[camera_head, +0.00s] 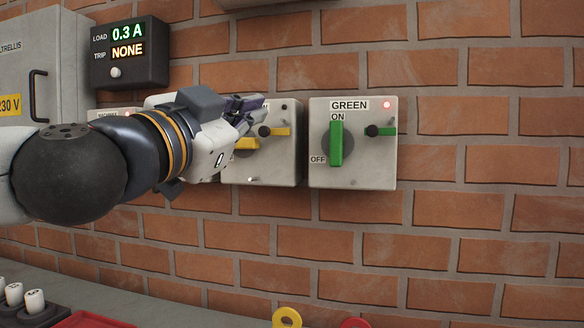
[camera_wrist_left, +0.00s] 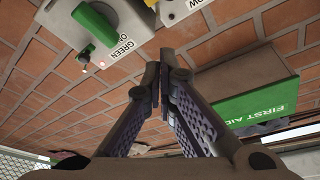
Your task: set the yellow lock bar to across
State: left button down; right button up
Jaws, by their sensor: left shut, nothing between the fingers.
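The yellow lock bar (camera_head: 283,131) lies level on the grey yellow-switch box (camera_head: 265,172), with a black knob (camera_head: 264,131) at its left end. Left of it the yellow switch handle (camera_head: 247,143) shows only in part behind my gripper. My left gripper (camera_head: 256,112) is shut and empty, its fingertips just above and left of the black knob; I cannot tell whether they touch it. In the left wrist view the closed fingertips (camera_wrist_left: 164,76) point toward the wall, and a corner of the yellow-switch box (camera_wrist_left: 178,10) shows beyond them. My right gripper is not in view.
To the right, the green-switch box (camera_head: 352,173) has its green handle (camera_head: 336,144) upright at ON, a level green lock bar (camera_head: 388,131) and a lit red lamp (camera_head: 387,104). A load display (camera_head: 128,55) hangs upper left. The brick wall (camera_head: 480,150) right is clear.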

aim_at(274, 132)
pick_arm(q)
jog(key=r+x, duration=0.1)
jog(key=x, duration=0.9)
jog(key=a+f, duration=0.2)
jog(key=f, duration=0.1)
jog(key=shift+w+a+f+b, duration=0.2)
jog(key=shift+w+b, duration=0.15)
jog(key=shift+b, duration=0.05)
jog(key=a, duration=0.1)
jog(key=w+a+p, duration=0.1)
jog(key=a, duration=0.1)
jog(key=shift+a, duration=0.3)
